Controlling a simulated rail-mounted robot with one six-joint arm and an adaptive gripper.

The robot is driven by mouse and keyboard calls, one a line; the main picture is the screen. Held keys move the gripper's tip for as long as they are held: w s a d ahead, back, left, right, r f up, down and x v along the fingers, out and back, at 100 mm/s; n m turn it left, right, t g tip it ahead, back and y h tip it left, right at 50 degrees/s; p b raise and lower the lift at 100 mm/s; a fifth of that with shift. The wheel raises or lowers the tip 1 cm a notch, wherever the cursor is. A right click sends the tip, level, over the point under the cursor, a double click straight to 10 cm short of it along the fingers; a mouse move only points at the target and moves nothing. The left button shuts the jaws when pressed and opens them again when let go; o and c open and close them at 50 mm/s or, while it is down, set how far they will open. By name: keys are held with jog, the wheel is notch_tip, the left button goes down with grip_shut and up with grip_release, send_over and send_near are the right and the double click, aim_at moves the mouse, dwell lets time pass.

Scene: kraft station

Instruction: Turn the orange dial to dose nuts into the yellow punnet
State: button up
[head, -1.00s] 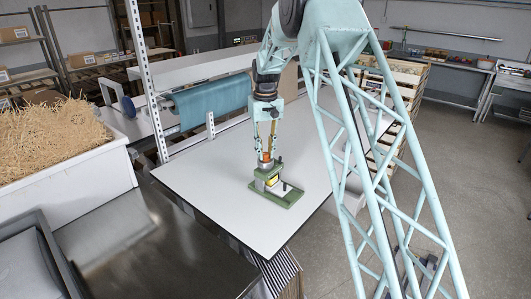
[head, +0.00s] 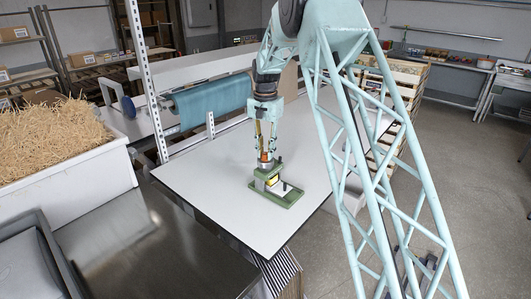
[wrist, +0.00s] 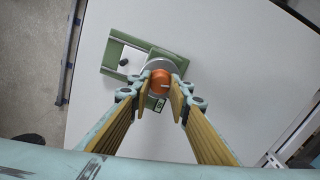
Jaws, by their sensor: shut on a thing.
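The green dosing stand (head: 290,197) sits on the white table, and it also shows in the wrist view (wrist: 112,52). The orange dial (wrist: 160,82) is on its top, with a pale mark on its face. My gripper (wrist: 161,87) points down, with its fingers on either side of the dial, shut on it. In the head view my gripper (head: 266,158) hides most of the dial. A small yellow patch, apparently the yellow punnet (head: 272,181), shows low in the stand under the dial. Its inside is hidden, and I cannot see any nuts.
The white table (head: 220,180) is clear around the stand. A teal roll (head: 210,97) and a metal upright (head: 147,80) stand along its far and left edges. A white bin of straw-like filling (head: 60,140) is at the left, with stacked crates (head: 405,85) behind the table.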

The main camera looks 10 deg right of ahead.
aim_at(266, 153)
jog(key=shift+m, duration=1.2)
jog(key=o, duration=0.9)
jog(key=shift+c, duration=0.2)
jog(key=shift+r, duration=0.15)
notch_tip(266, 153, up, 12)
